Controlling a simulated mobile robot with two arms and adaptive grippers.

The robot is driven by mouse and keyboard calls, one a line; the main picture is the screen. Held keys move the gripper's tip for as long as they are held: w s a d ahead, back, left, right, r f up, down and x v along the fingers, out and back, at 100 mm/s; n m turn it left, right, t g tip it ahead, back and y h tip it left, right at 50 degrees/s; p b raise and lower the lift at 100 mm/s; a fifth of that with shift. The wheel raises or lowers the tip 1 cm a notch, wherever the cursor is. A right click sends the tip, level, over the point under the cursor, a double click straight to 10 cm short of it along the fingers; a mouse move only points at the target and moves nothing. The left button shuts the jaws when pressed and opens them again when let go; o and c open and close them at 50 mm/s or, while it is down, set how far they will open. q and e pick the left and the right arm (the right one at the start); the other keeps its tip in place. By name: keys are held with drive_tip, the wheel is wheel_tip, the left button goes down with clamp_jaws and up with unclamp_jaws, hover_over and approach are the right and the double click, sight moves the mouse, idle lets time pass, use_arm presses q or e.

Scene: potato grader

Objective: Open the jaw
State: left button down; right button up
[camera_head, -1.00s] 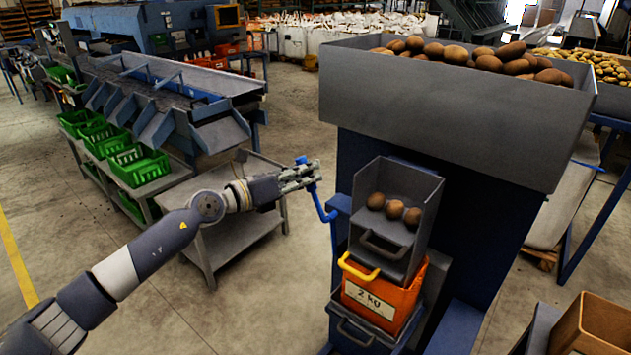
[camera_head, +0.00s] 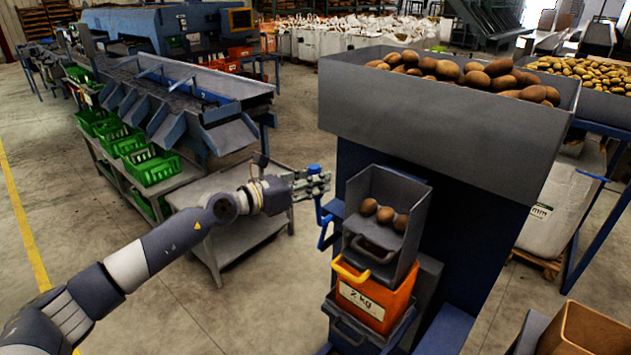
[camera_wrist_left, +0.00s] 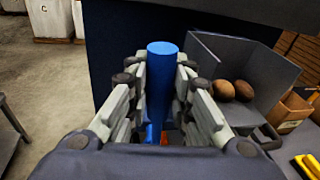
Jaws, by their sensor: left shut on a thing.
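My left gripper (camera_head: 314,182) is shut on the blue handle (camera_head: 315,168) at the top of a bent blue crank lever on the left side of the dark blue machine (camera_head: 370,150). In the left wrist view the blue handle (camera_wrist_left: 162,75) stands upright between the two fingers of my left gripper (camera_wrist_left: 160,95). To the right of the handle is a grey scoop-like pan (camera_head: 358,185) with three potatoes (camera_head: 385,213) in it. An orange 2 kg box (camera_head: 375,297) with a yellow handle is below the pan. My right gripper is not in view.
A large grey hopper (camera_head: 430,110) full of potatoes tops the machine. A grey table (camera_head: 215,190) and a shelf with green crates (camera_head: 150,165) stand to the left. A cardboard box (camera_head: 590,330) is at the lower right. The floor in front is clear.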

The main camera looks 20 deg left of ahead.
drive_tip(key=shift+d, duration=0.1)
use_arm(q)
drive_tip(key=c, duration=1.4)
unclamp_jaws()
drive_tip(key=shift+d, duration=0.1)
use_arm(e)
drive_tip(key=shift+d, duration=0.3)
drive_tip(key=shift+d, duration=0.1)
use_arm(q)
drive_tip(key=shift+s+a, duration=0.25)
drive_tip(key=shift+v, duration=5.65)
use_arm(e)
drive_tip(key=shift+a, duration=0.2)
use_arm(q)
drive_tip(key=shift+d, duration=0.15)
